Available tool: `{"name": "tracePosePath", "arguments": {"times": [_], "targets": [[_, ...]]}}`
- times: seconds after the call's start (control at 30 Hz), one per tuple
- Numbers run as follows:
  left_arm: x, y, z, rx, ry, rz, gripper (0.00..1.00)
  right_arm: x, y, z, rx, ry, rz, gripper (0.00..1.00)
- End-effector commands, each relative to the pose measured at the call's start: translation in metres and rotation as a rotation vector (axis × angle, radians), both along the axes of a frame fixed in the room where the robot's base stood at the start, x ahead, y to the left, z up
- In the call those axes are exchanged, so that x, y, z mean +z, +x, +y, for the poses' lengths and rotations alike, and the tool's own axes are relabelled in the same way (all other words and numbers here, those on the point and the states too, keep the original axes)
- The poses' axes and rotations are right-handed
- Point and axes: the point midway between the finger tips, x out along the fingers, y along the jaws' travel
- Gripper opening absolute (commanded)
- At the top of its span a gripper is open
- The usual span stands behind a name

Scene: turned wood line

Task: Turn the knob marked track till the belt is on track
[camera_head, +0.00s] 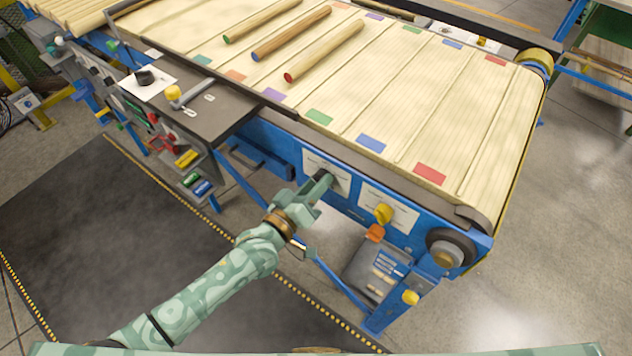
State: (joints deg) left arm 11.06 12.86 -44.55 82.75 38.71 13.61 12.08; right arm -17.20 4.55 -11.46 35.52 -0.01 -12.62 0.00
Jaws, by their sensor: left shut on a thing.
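My left gripper (322,182) reaches up to a white label plate (341,172) on the blue side frame of the conveyor. It is shut on a knob at that plate, and the jaws hide nearly all of the knob. The print on the plate is too small to read. The pale, ribbed belt (400,110) carries coloured patches along both edges. Its near edge runs close to the dark side rail; I cannot tell how well it is tracked. My right gripper is not in view.
A yellow knob (384,213) sits on another plate just right of my gripper, with an orange knob (375,232) below it. Several turned wooden rods, including a red-tipped one (325,50), lie on the belt. A dark control shelf (200,105) stands left.

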Motion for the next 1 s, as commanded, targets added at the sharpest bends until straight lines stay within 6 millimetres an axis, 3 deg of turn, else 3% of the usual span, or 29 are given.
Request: {"name": "tracePosePath", "arguments": {"times": [0.77,0.8,0.83,1.0], "targets": [[-0.0003,0.0003,0.0005,0.001,-0.082,0.059,0.09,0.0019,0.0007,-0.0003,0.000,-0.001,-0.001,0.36],[-0.0003,0.0003,0.0005,0.001,-0.082,0.059,0.43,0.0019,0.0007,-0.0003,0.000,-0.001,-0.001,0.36],[-0.0003,0.0003,0.0005,0.001,-0.081,0.059,0.51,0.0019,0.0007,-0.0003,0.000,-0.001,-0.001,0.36],[-0.0002,0.0001,0.0004,0.001,-0.080,0.059,0.54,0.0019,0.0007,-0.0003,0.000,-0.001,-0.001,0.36]]}}
